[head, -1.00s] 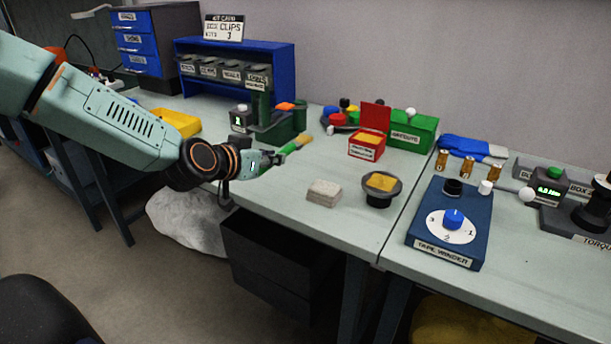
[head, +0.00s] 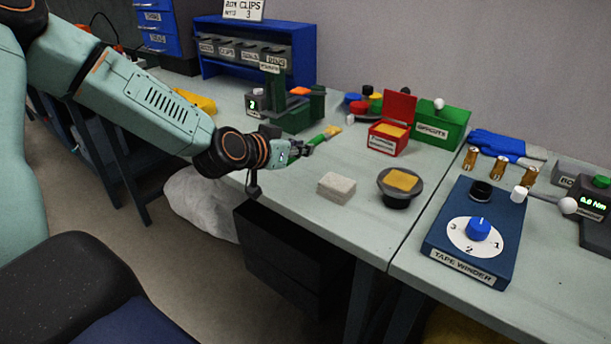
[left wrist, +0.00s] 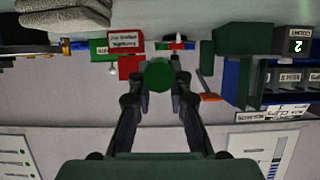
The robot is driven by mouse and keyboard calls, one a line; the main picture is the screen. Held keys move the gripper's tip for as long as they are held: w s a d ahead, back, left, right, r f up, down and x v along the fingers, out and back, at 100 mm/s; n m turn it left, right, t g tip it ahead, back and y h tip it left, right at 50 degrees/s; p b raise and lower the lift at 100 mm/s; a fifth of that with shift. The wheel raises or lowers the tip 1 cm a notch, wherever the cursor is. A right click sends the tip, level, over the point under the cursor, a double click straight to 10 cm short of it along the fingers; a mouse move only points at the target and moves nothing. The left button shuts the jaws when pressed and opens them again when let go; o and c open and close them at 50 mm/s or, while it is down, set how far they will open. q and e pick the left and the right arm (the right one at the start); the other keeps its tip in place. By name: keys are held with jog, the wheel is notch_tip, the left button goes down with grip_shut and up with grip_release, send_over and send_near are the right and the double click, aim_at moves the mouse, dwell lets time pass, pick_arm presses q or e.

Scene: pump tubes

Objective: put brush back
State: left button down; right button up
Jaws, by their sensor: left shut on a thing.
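The brush (head: 325,134) has a green handle and pale yellow bristles. My left gripper (head: 301,150) is shut on its handle in the head view, with the bristle end pointing right and away from me, near the desk top. I cannot tell whether the bristles touch the desk. In the left wrist view, the round green end of the brush (left wrist: 159,75) shows between the two fingertips (left wrist: 159,84), and the rest of the brush is hidden behind it. My right gripper is not in view.
A green machine (head: 292,113) stands behind the brush. A red box (head: 387,138) and a green offcuts box (head: 436,130) are to its right. A pale block (head: 337,186) and a black dish with a yellow pad (head: 400,187) sit nearer. The blue tape winder (head: 470,255) is at right.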

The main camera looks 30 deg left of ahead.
aim_at(297, 182)
pick_arm(q)
jog(key=f, duration=0.1)
jog(key=f+b, duration=0.1)
jog(key=f, duration=0.1)
jog(key=shift+a, duration=0.2)
jog(key=shift+s+a+f, duration=0.25)
jog(key=shift+s+a, duration=0.05)
jog(key=f+b, duration=0.1)
jog(key=d+f+b, duration=0.1)
jog(key=f, duration=0.1)
jog(key=shift+w, duration=0.2)
jog(key=shift+a+f, duration=0.15)
jog(key=shift+f, duration=0.1)
jog(key=shift+a+r, duration=0.1)
jog(key=shift+a, duration=0.15)
jog(key=shift+s+d, duration=0.15)
jog(key=shift+d, duration=0.05)
jog(key=c, duration=1.7)
grip_release()
jog(key=o, duration=0.4)
jog(key=shift+a+f, duration=0.1)
jog(key=shift+f, duration=0.1)
jog(key=shift+o, duration=0.2)
jog(key=shift+r, duration=0.1)
